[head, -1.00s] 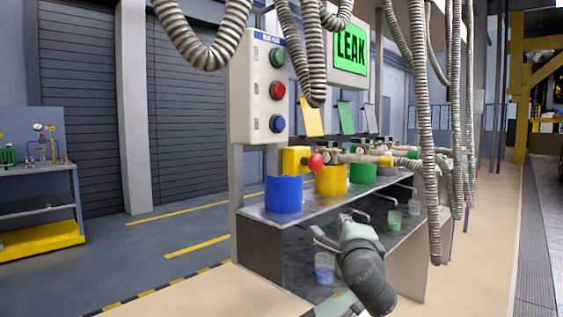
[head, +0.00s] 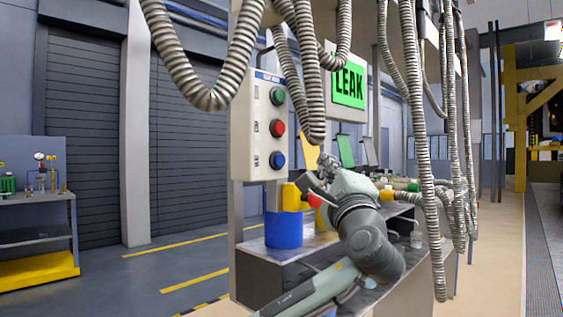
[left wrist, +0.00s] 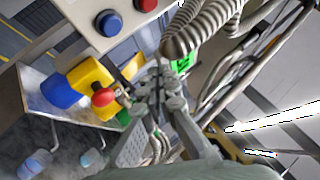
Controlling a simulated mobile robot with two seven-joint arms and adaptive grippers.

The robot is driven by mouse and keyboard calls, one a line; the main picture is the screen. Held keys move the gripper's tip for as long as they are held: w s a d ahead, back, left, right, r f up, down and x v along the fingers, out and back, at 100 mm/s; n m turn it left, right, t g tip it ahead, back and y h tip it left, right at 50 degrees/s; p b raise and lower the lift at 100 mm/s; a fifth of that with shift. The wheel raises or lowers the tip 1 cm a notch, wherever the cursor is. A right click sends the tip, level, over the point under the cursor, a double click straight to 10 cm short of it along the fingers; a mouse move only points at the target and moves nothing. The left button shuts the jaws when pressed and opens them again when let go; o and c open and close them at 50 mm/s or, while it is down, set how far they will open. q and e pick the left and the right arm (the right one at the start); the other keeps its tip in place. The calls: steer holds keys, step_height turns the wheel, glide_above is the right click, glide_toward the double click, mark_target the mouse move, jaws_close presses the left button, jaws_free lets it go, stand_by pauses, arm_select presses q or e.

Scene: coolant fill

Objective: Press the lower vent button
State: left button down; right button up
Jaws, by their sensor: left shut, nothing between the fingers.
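A pale button box (head: 257,125) stands on a post left of centre in the head view. Its column of buttons runs green, red, then a blue lowest button (head: 277,160). In the left wrist view the blue lowest button (left wrist: 109,23) shows at the top, with the red one to its right. My left gripper (head: 318,172) is shut and empty, to the right of the box and slightly below the blue button, apart from it. Its closed fingers (left wrist: 160,80) point up the left wrist view, right of and below the blue button. My right gripper is not in view.
Ribbed hoses (head: 312,85) hang close to the box and gripper. A blue container (head: 283,229) stands on the bench beneath, near a yellow block (left wrist: 92,76) with a red knob (left wrist: 103,97). A green LEAK sign (head: 349,87) is behind.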

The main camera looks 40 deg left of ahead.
mark_target(279, 160)
arm_select(q)
steer(key=a+b, duration=0.1)
steer(key=a, duration=0.7)
steer(key=shift+w+a, duration=0.15)
steer(key=shift+w, duration=0.15)
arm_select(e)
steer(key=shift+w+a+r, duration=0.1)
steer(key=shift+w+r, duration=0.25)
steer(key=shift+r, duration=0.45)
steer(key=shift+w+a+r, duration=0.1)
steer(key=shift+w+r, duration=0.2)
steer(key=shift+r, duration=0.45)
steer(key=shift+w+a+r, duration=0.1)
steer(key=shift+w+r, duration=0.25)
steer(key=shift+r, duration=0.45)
arm_select(q)
steer(key=shift+a, duration=0.15)
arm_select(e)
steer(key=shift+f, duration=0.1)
arm_select(q)
steer(key=shift+a, duration=0.3)
steer(key=shift+w+a+b, duration=0.1)
steer(key=shift+a+b, duration=0.25)
steer(key=shift+a, duration=0.2)
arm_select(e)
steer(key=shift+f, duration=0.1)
arm_select(q)
steer(key=shift+d, duration=0.95)
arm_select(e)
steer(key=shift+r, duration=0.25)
